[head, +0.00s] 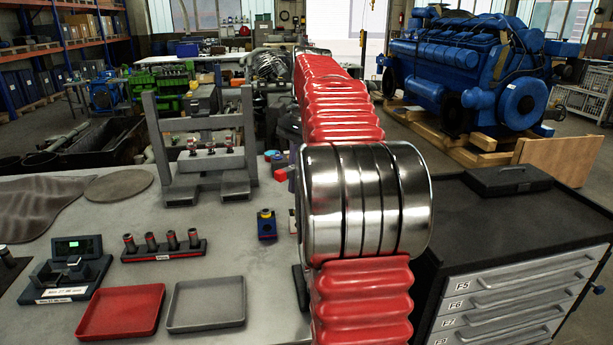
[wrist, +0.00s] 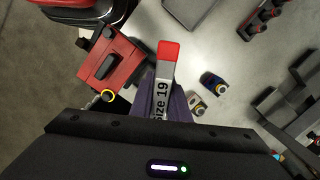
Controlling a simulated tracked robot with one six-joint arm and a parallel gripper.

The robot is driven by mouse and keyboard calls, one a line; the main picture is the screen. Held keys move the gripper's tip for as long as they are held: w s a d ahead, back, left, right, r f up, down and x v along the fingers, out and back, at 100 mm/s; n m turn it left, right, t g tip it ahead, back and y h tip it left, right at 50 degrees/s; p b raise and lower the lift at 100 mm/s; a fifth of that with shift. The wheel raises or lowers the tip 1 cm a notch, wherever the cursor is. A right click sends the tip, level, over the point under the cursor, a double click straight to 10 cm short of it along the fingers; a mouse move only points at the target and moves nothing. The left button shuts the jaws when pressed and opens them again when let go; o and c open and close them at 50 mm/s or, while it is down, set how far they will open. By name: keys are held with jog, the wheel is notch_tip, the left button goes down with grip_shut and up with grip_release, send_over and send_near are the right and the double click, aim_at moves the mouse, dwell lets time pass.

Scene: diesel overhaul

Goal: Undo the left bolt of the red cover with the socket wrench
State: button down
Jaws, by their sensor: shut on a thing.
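In the wrist view, my gripper (wrist: 166,98) is shut on the socket wrench (wrist: 167,68), a grey bar with a red end and a label that reads "size 19". The wrench's socket end is hidden by my gripper. The red cover (wrist: 123,48) lies to the left of the wrench, with a black raised part on top. In the head view my arm hides the gripper, wrench and cover.
On the bench stand a red tray (head: 122,334), a grey tray (head: 205,325), a socket rack (head: 163,253) and a grey stand (head: 207,190). A small blue block (head: 266,228) also shows in the wrist view (wrist: 213,83). A dark drawer cabinet (head: 520,215) is at right.

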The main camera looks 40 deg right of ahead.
jog(key=s+a+r+n+g, duration=0.1)
jog(key=s+a+r+n, duration=0.2)
jog(key=n, duration=0.4)
jog(key=s+a+r+n+g+h, duration=0.1)
jog(key=s+a+r+n, duration=0.3)
jog(key=s+r+n, duration=0.2)
jog(key=shift+s+a+n, duration=0.2)
jog(key=shift+s+n, duration=0.8)
jog(key=shift+s, duration=0.2)
jog(key=shift+f+m, duration=0.1)
jog(key=shift+m, duration=0.2)
notch_tip(320, 180, down, 7)
jog(key=w+m+t, duration=0.1)
jog(key=m+t, duration=0.2)
jog(key=m, duration=2.9)
jog(key=shift+w+d+m+t+h, duration=0.15)
jog(key=shift+m+t+h, duration=0.15)
jog(key=shift+h, duration=0.1)
jog(key=shift+f, duration=0.15)
